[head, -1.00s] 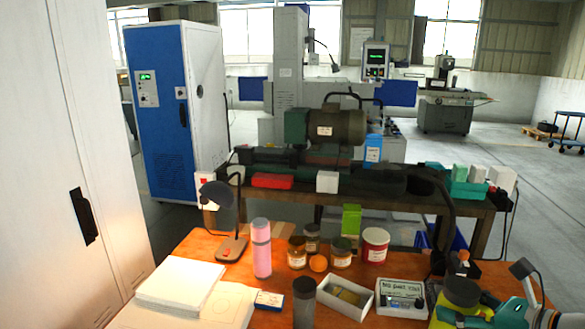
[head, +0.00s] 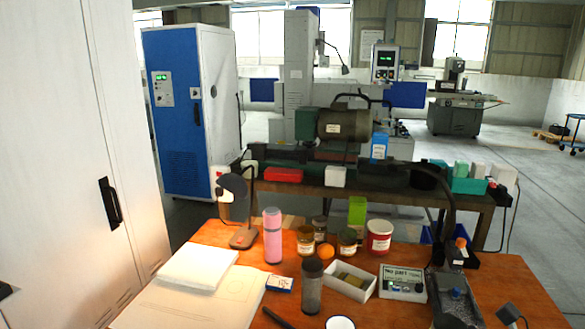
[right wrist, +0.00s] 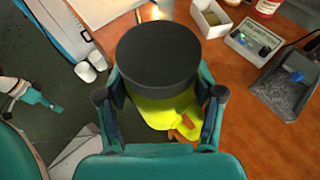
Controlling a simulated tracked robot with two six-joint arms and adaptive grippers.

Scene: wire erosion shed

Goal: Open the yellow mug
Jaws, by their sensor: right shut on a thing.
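The yellow mug (right wrist: 166,112) is in the right wrist view, with a wide black lid (right wrist: 158,57) on its top. My right gripper (right wrist: 162,100) is shut around the mug's yellow body, one finger on each side, below the lid. The mug's lower part is partly hidden. The mug and my right gripper are outside the head view now. A teal and white gripper, seemingly my left one (right wrist: 42,100), shows at the left of the right wrist view, apart from the mug. It is too small to tell its jaw state.
On the orange table (head: 215,232) stand a pink bottle (head: 272,238), a dark cylinder (head: 312,287), several jars, a white box (head: 333,285), a labelled device (head: 402,284) and a dark tray (head: 433,283). White papers (head: 198,266) lie at the left.

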